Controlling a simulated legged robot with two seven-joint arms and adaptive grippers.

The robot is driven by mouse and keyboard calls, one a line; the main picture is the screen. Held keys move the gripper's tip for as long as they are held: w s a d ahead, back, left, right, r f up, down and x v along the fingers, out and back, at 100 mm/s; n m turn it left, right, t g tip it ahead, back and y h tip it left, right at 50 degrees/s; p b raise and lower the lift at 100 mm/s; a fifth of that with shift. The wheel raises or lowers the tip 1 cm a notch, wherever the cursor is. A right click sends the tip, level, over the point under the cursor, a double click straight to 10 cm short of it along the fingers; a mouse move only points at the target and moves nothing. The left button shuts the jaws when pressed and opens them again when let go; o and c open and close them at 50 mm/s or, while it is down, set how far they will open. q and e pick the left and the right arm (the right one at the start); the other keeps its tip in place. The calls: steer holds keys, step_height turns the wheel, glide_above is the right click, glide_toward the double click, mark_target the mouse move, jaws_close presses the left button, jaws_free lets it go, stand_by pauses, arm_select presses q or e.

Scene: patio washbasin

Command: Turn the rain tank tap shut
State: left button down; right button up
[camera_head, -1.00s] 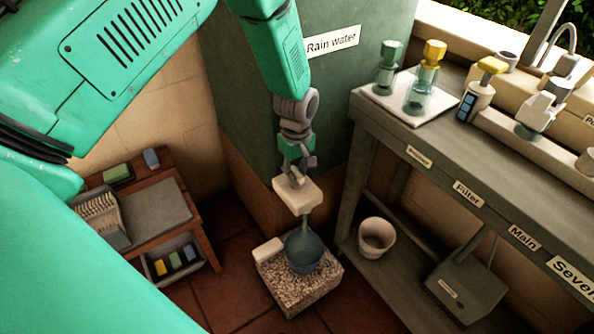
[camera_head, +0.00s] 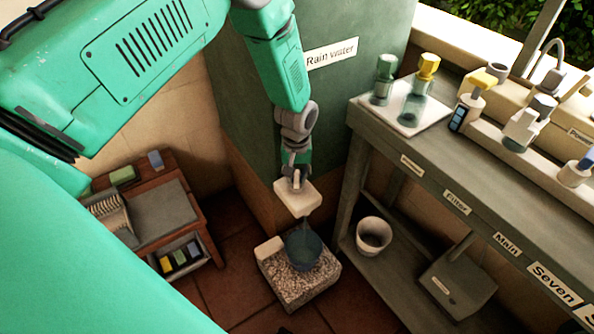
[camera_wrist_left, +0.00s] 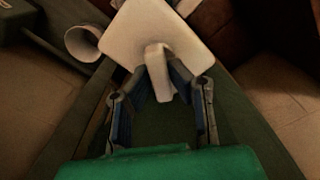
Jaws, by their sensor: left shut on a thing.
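The rain tank (camera_head: 345,85) is a tall green box labelled "Rain water". Its tap (camera_head: 298,200) is a pale block low on the tank front. My left gripper (camera_head: 296,182) reaches down to the tap from above. In the left wrist view, the fingers of my left gripper (camera_wrist_left: 163,75) close around the pale upright tap handle (camera_wrist_left: 158,78). A thin stream (camera_head: 304,224) shows below the tap, above a dark blue bucket (camera_head: 304,251). The bucket stands on a pebbled block (camera_head: 292,288). My right gripper is not in view.
A grey bench (camera_head: 440,155) with labels, bottles and taps stands to the right. A white pot (camera_head: 373,235) sits on its lower shelf. A small wooden table (camera_head: 163,212) stands at the left. Bare tiled floor lies between.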

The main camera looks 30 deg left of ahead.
mark_target(297, 176)
arm_select(q)
steer(key=m+p, duration=0.2)
steer(key=m, duration=0.3)
steer(key=shift+r+m, duration=0.1)
steer(key=shift+m, duration=0.2)
steer(key=m+p, duration=0.1)
steer(key=m, duration=0.4)
steer(key=shift+w, duration=0.1)
steer(key=shift+m, duration=0.4)
steer(key=c, duration=1.5)
jaws_free()
steer(key=shift+r, duration=0.1)
step_height(297, 176, up, 12)
steer(key=shift+f, duration=0.25)
